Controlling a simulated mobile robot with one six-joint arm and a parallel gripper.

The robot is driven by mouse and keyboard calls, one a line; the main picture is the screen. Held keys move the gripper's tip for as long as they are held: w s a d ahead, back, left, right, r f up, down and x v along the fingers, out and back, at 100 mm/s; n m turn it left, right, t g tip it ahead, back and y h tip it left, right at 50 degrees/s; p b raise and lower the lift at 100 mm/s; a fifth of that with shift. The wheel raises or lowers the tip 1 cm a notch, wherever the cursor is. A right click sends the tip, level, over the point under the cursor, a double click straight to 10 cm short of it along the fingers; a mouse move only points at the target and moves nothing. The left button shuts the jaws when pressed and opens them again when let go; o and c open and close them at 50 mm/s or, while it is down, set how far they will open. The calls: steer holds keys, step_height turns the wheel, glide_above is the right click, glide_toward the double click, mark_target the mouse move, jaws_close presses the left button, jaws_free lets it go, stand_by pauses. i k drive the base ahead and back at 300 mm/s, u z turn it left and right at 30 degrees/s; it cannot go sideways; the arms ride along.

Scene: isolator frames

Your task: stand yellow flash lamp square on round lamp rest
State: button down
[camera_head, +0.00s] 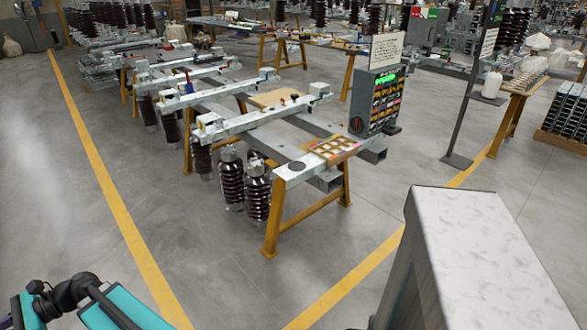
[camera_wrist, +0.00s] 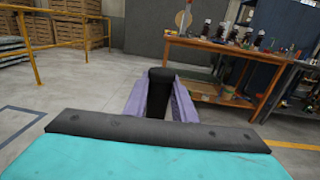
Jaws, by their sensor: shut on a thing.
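In the wrist view my gripper (camera_wrist: 160,112) has its purple fingers shut on a dark, blunt-ended thing (camera_wrist: 160,80). No yellow shows on it, so I cannot tell whether it is the yellow flash lamp. In the head view a dark flat disc (camera_head: 297,166), which looks like the round lamp rest, lies on the near end of the metal frame (camera_head: 270,160). Nothing stands on the disc. No yellow lamp can be made out elsewhere.
A wooden compartment tray (camera_head: 331,150) lies right of the disc. A panel of coloured parts (camera_head: 386,98) stands behind it. Brown insulators (camera_head: 257,190) stand below the frame. A pale-topped block (camera_head: 480,230) fills the lower right. The floor left of the frame is clear.

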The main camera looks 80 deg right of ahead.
mark_target(296, 166)
steer(key=u, duration=0.1)
steer(key=k, duration=1.25)
steer(key=z, duration=0.7)
steer(key=i, duration=0.85)
steer(key=z, duration=0.05)
